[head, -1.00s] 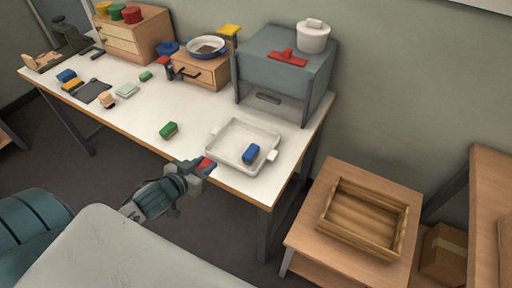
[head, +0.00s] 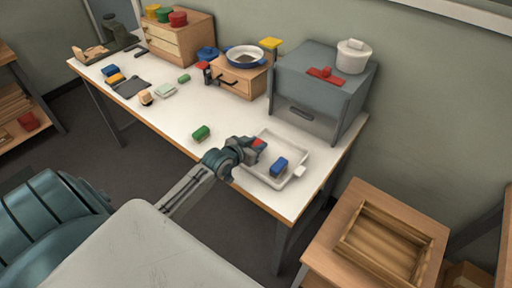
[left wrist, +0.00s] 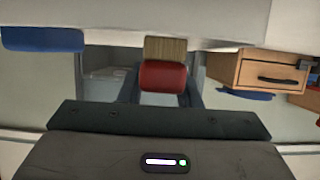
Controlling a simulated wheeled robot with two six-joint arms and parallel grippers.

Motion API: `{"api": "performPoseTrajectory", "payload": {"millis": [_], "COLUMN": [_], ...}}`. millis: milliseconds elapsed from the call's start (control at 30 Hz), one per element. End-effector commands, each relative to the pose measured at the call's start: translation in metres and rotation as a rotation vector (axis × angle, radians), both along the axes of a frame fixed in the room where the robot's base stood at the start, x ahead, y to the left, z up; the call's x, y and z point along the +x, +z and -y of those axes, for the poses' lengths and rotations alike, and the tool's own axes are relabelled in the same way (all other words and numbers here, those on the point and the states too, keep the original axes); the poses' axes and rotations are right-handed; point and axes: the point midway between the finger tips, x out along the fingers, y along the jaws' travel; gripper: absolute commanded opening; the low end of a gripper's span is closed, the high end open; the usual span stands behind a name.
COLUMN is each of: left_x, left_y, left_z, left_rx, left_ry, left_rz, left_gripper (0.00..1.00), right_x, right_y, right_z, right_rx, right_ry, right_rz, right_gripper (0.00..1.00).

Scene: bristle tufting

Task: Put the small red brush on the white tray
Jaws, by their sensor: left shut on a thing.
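The small red brush (head: 259,142) is in my left gripper (head: 252,150), above the left part of the white tray (head: 291,146). In the left wrist view the red brush back (left wrist: 163,76) sits between the fingers, with its tan bristle block (left wrist: 166,48) toward the pale surface. I cannot tell whether the bristles touch the tray. A blue brush (head: 279,166) lies in the tray to the right of the gripper; it also shows in the left wrist view (left wrist: 42,39). My right gripper is not in view.
A green brush (head: 201,133) lies on the table left of my arm. A grey cabinet (head: 318,92) stands behind the tray, and a wooden drawer box (head: 240,80) beside it. Smaller items lie at the far left. A side table with a wooden crate (head: 350,247) stands at the right.

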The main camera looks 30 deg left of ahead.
Motion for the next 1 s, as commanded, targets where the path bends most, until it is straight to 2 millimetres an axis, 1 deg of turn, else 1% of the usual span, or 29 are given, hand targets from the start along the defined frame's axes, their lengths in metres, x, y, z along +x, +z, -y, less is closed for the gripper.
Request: {"api": "performPoseTrajectory", "payload": {"millis": [33,100,167,533,567,600,667,900,1000], "left_x": [-0.001,-0.001,-0.001,-0.001,-0.001,-0.001,-0.001,-0.001,-0.001], "left_y": [-0.008,-0.016,-0.02,-0.026,-0.026,-0.025,-0.025,-0.025,-0.021], "left_z": [0.001,0.0,0.0,0.0,0.0,0.0,0.0,0.0,0.0], "left_rx": [-0.003,-0.004,-0.002,-0.001,-0.001,-0.001,-0.001,-0.001,-0.001], "left_ry": [0.002,0.002,0.001,0.0,0.0,0.0,0.0,0.0,0.0], "left_rz": [-0.004,-0.002,-0.001,0.0,0.0,0.0,0.0,0.0,0.0], "left_gripper": [0.08,0.08,0.08,0.08,0.32,0.4,0.52,0.52,0.52], "right_x": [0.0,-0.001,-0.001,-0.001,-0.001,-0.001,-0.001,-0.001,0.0], "right_y": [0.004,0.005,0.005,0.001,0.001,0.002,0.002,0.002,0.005], "right_z": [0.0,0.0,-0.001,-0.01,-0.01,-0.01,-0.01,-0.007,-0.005], "right_rx": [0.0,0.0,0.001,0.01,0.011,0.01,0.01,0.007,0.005], "right_ry": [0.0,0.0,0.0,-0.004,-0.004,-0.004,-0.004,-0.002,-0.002], "right_rz": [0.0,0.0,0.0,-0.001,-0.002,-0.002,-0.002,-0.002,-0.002], "right_gripper": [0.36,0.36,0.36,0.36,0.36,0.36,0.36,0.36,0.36]}}
